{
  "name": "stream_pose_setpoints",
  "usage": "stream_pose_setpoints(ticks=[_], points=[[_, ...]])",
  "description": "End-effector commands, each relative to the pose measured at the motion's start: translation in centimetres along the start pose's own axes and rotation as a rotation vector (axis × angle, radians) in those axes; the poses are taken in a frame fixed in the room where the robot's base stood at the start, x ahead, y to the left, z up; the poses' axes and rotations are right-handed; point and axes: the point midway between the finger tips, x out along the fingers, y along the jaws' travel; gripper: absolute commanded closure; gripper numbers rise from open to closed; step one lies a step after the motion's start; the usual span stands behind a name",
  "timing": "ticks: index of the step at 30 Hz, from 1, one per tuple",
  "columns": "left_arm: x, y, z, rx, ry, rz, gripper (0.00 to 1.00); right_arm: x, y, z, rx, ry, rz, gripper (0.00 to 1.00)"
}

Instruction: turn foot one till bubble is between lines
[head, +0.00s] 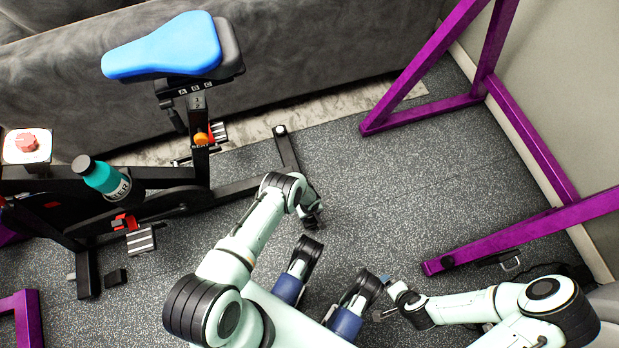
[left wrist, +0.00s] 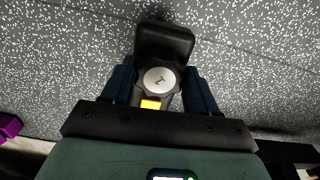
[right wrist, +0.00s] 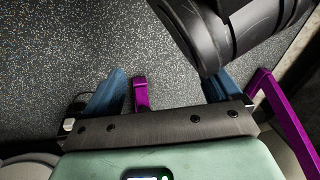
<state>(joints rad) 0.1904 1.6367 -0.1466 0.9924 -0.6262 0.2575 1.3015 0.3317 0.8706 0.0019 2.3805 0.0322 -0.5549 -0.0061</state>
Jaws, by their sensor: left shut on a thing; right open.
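Foot one is a dark round knob with a pale disc marked 1 (left wrist: 159,81) in the left wrist view, with a yellow patch just below it. A black block-shaped end (left wrist: 164,42) lies just beyond it. My left gripper (left wrist: 160,90) has its blue fingers on both sides of the knob, shut on it. In the head view the left gripper (head: 313,220) is low at the near end of the bike's floor bar (head: 286,150), and hides the foot there. My right gripper (right wrist: 165,92) is open and empty, above the floor. I cannot make out a bubble or its lines.
The exercise bike with its blue seat (head: 165,48) and a teal bottle (head: 100,177) stands at the left. A grey sofa (head: 310,45) is behind it. A purple frame (head: 530,235) stands at the right by the wall. Speckled floor (head: 400,190) between them is clear.

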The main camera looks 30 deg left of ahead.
Motion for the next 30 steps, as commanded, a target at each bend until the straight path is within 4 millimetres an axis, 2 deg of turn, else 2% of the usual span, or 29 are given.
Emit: stream_pose_setpoints(ticks=[5, 6, 8, 16, 20, 26, 30], points=[[0.0, 0.0, -0.1, -0.001, 0.002, 0.001, 0.72, 0.0, 0.0, 0.0, 0.0, 0.0, 0.0, 0.1], [0.0, 0.0, -0.1, -0.001, 0.002, 0.001, 0.31, 0.0, 0.0, 0.0, 0.0, 0.0, 0.0, 0.1], [0.0, 0.0, -0.1, -0.001, 0.002, 0.001, 0.16, 0.0, 0.0, 0.0, 0.0, 0.0, 0.0, 0.1], [0.0, 0.0, -0.1, -0.002, 0.001, 0.0, 0.16, 0.0, 0.0, 0.0, -0.001, 0.001, 0.0, 0.1], [-0.7, 0.0, -0.1, -0.001, 0.001, 0.001, 0.16, -0.5, -0.4, -0.5, -0.004, 0.016, -0.007, 0.1], [-3.6, 0.1, -0.1, -0.001, 0.003, 0.001, 0.16, -2.7, -2.5, -2.9, -0.024, 0.094, -0.043, 0.1], [-7.4, 0.1, -0.1, 0.0, 0.003, 0.003, 0.16, -4.7, -3.1, -0.3, -0.032, 0.023, -0.049, 0.1]])
